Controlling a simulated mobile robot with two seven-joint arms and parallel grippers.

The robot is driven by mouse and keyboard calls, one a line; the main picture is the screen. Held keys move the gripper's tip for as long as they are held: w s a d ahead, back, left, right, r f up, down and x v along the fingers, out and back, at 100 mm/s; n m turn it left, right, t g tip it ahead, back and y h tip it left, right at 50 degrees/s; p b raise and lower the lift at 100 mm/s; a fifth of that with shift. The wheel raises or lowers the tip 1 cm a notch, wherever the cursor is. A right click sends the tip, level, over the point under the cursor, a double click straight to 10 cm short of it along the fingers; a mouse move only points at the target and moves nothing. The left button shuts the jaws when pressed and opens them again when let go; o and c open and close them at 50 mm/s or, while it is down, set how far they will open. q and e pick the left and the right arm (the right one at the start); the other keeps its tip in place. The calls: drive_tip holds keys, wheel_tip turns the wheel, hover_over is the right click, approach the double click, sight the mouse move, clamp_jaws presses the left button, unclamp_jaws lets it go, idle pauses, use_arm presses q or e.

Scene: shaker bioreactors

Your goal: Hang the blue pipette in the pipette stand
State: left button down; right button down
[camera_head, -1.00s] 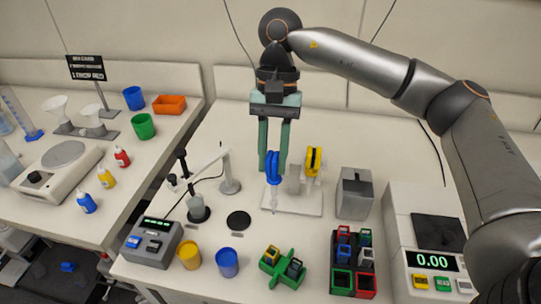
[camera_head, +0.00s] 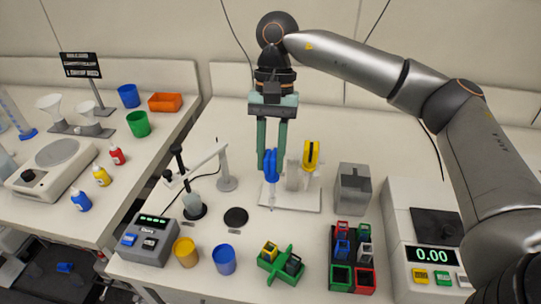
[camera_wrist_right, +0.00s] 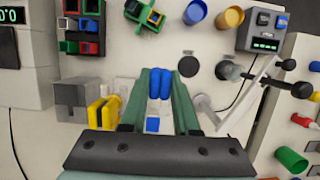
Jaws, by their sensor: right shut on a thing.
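The blue pipette (camera_head: 271,166) is upright at the left side of the pipette stand, its pale tip pointing down in front of the base. My right gripper (camera_head: 271,163) comes down from above and is shut on the blue pipette's upper part. In the right wrist view the blue pipette (camera_wrist_right: 160,84) shows between the green fingers (camera_wrist_right: 160,90). The pipette stand (camera_head: 292,197) has a pale base and a grey-white upright. A yellow pipette (camera_head: 311,154) hangs on its right side. I cannot tell whether the blue pipette touches the stand's holder. My left gripper is not in view.
A grey box (camera_head: 353,188) stands right of the stand, and a balance (camera_head: 432,220) is further right. A stirrer with a post (camera_head: 226,168) is to the left. Blue (camera_head: 224,259) and yellow (camera_head: 186,252) cups, a green cross rack (camera_head: 280,264) and a block rack (camera_head: 353,278) are in front.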

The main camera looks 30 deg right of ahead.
drive_tip(key=shift+w+d+p, duration=0.3)
drive_tip(key=shift+w+d, duration=0.45)
drive_tip(key=shift+w, duration=0.25)
drive_tip(key=shift+w+d+p, duration=0.3)
drive_tip(key=shift+w+d, duration=0.45)
drive_tip(key=shift+w, duration=0.25)
drive_tip(key=shift+f, duration=0.45)
idle(0.4)
drive_tip(key=c, duration=0.6)
unclamp_jaws()
drive_tip(key=shift+r, duration=0.1)
